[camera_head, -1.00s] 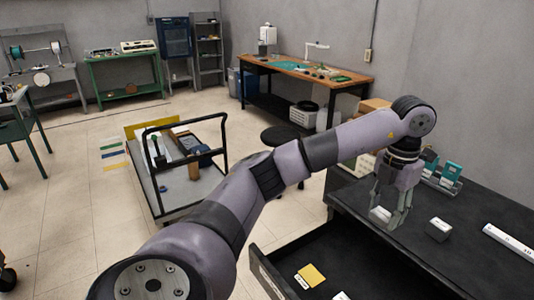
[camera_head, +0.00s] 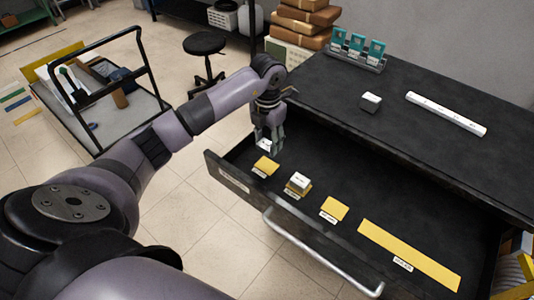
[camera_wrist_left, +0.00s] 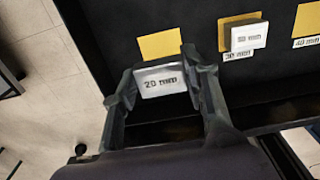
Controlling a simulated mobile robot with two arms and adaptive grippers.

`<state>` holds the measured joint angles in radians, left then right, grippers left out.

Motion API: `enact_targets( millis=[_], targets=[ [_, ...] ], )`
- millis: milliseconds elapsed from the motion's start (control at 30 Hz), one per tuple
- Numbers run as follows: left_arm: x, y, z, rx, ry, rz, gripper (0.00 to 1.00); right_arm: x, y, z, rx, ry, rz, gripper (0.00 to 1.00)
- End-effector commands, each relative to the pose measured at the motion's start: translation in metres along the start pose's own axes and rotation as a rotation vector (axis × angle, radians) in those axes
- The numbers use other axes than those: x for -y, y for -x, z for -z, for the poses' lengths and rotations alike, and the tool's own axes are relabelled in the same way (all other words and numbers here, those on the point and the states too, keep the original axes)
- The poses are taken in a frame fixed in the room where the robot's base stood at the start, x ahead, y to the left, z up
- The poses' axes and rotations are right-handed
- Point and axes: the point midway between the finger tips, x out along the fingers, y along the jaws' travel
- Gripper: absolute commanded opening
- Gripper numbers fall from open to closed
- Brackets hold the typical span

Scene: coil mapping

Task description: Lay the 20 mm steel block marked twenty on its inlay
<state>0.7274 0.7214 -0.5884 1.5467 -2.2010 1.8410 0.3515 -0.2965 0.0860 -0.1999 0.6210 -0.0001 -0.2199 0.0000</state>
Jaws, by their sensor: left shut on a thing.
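The 20 mm steel block (camera_wrist_left: 162,82) is in my left gripper, its "20 mm" face showing in the left wrist view; it is small and pale in the head view (camera_head: 264,146). My left gripper (camera_head: 267,147) is shut on it, over the left end of the open drawer. A bare yellow inlay (camera_head: 265,166) with a label lies just in front of the block in the head view; it also shows in the left wrist view (camera_wrist_left: 160,45). The block looks apart from the inlay. My right gripper is not in view.
In the drawer (camera_head: 232,172), a 30 mm block (camera_head: 298,181) sits on the neighbouring inlay. A bare inlay (camera_head: 335,208) and a long bare inlay (camera_head: 409,254) lie farther right.

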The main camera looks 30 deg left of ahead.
Motion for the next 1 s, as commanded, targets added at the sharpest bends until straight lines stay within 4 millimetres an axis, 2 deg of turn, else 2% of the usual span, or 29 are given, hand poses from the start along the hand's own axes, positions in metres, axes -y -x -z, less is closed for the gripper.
enact_targets(
  millis=[100,267,533,967,1000],
  targets=[
    [0.001,-0.020,0.001,-0.002,-0.001,0.001,0.12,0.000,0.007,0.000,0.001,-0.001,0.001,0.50],
    [0.001,-0.033,-0.001,0.001,0.000,0.001,0.12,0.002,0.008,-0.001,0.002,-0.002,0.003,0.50],
    [0.001,-0.069,0.000,-0.001,0.000,0.002,0.12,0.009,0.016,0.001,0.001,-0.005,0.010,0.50],
    [0.000,-0.079,-0.001,0.002,-0.001,0.000,0.12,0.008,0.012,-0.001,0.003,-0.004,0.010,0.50],
    [0.000,-0.077,-0.001,0.002,-0.001,0.000,0.43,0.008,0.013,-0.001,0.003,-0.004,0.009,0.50]
  ],
)
